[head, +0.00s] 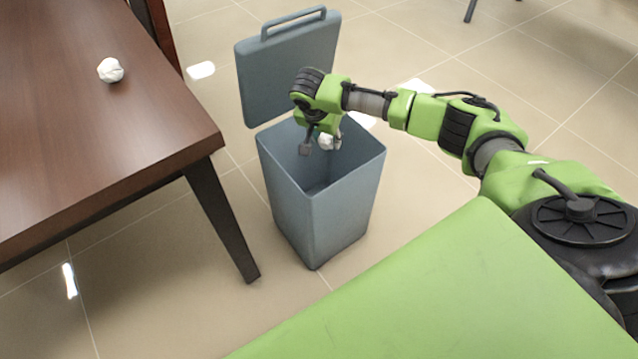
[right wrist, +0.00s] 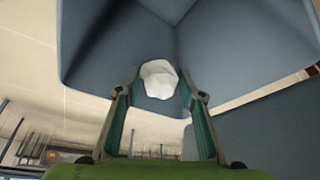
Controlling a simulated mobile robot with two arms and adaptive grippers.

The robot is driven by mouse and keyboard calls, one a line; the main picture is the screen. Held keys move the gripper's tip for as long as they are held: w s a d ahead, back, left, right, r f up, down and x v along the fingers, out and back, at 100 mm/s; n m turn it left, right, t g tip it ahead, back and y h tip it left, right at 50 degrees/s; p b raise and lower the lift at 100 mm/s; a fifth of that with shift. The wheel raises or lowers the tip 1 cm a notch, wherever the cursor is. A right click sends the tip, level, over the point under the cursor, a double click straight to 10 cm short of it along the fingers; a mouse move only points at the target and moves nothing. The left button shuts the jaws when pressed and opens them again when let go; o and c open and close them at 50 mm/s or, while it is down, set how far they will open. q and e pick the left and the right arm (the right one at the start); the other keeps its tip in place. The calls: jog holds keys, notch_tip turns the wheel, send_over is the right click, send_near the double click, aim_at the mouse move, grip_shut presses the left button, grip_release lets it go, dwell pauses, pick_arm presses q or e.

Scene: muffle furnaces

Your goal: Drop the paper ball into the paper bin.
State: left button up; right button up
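A crumpled white paper ball (head: 327,142) is between the fingers of my right gripper (head: 320,146), over the mouth of the blue-grey paper bin (head: 318,222). The ball also shows between the fingertips in the right wrist view (right wrist: 158,80), and the gripper looks shut on it. The bin stands upright on the floor with its lid (head: 288,65) raised at the back. The bin's inner walls show behind the ball in the right wrist view (right wrist: 110,40). A second white paper ball (head: 110,70) lies on the table. My left gripper is not in view.
A dark brown wooden table (head: 60,130) fills the left side, its corner and leg (head: 222,220) close to the bin. Pale tiled floor (head: 530,65) lies clear behind my right arm. A dark chair or table leg (head: 470,10) shows at the top.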

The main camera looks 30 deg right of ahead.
jog(key=o, duration=0.5)
jog(key=v, duration=1.2)
